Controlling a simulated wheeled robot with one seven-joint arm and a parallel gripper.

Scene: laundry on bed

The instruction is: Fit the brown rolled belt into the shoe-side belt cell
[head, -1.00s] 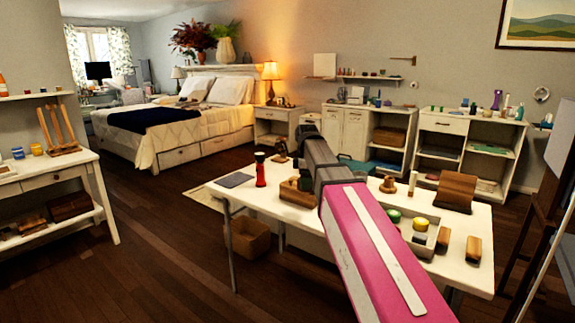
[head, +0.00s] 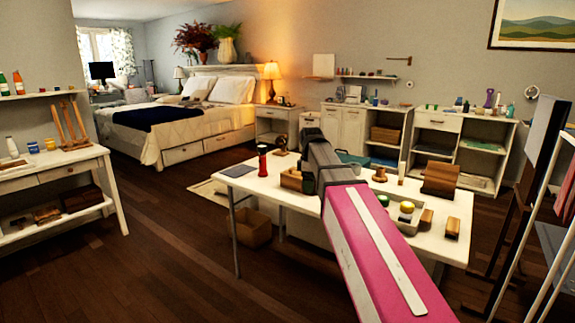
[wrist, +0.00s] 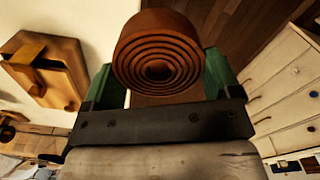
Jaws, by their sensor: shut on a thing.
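The brown rolled belt (wrist: 158,58) is a coiled spiral, seen end-on in the wrist view. My gripper (wrist: 160,75) is shut on it, with a green finger on each side of the coil. In the head view my pink and grey arm reaches over the white table, and the belt and fingers are hidden behind it. I cannot make out the shoe-side belt cell in either view.
The white table (head: 240,184) carries a wooden box (head: 291,180), a red cylinder (head: 262,163), a grey tray (head: 411,225) with round items, and wooden blocks. A dark easel-like frame (head: 535,170) stands at right. Wooden floor (head: 170,250) is open at left.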

